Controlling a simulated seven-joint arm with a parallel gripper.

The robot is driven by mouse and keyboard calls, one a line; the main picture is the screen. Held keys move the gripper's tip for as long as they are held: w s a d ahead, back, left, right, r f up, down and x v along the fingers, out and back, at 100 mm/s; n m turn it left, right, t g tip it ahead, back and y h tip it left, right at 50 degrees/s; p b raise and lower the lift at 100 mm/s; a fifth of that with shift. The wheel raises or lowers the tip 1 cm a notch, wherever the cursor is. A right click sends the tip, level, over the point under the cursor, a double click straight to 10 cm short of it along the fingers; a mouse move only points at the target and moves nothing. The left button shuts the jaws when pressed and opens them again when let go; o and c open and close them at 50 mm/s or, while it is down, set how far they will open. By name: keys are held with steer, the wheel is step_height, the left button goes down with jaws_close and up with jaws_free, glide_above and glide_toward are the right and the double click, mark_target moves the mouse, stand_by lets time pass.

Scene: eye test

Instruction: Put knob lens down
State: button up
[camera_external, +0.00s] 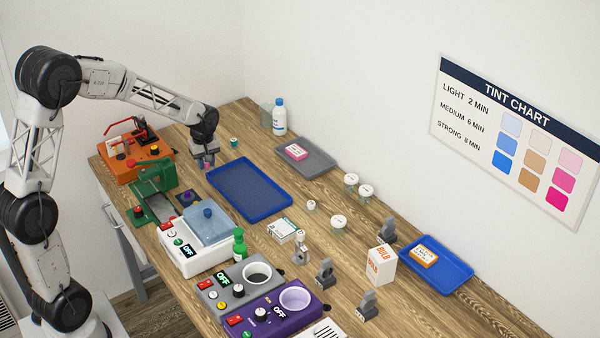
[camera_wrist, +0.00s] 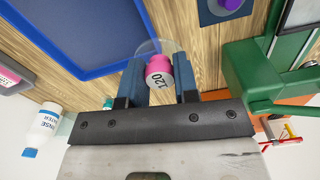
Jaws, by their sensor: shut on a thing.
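The knob lens (camera_wrist: 159,70) has a pink knob marked 120 and a clear round disc, which shows just beyond the fingertips in the wrist view. My gripper (camera_wrist: 158,77) is shut on the pink knob, one blue-grey finger on each side. In the external view my gripper (camera_external: 207,162) hangs over the wood beside the far left corner of a blue tray (camera_external: 272,212). The lens is small there and mostly hidden. I cannot tell exactly how high the disc is above the table.
The blue tray is empty. A green machine (camera_external: 152,178) and an orange machine (camera_external: 126,172) stand to the left. A purple knob (camera_external: 188,196) sits on a dark square. A white bottle (camera_external: 279,119) and a grey tray (camera_external: 318,169) with a pink block stand behind.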

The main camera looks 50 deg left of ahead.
steer(key=shift+m, duration=0.3)
steer(key=d, duration=0.4)
steer(key=s+d+f, duration=0.1)
steer(key=d, duration=0.3)
steer(key=s+d+f, duration=0.1)
steer(key=d, duration=0.3)
steer(key=shift+d+f, duration=0.15)
steer(key=shift+f, duration=0.05)
steer(key=shift+w, duration=0.1)
glide_above(257, 184)
steer(key=shift+f, duration=0.75)
steer(key=shift+f, duration=0.1)
steer(key=shift+f, duration=1.65)
steer(key=shift+f, duration=0.15)
steer(key=o, duration=0.6)
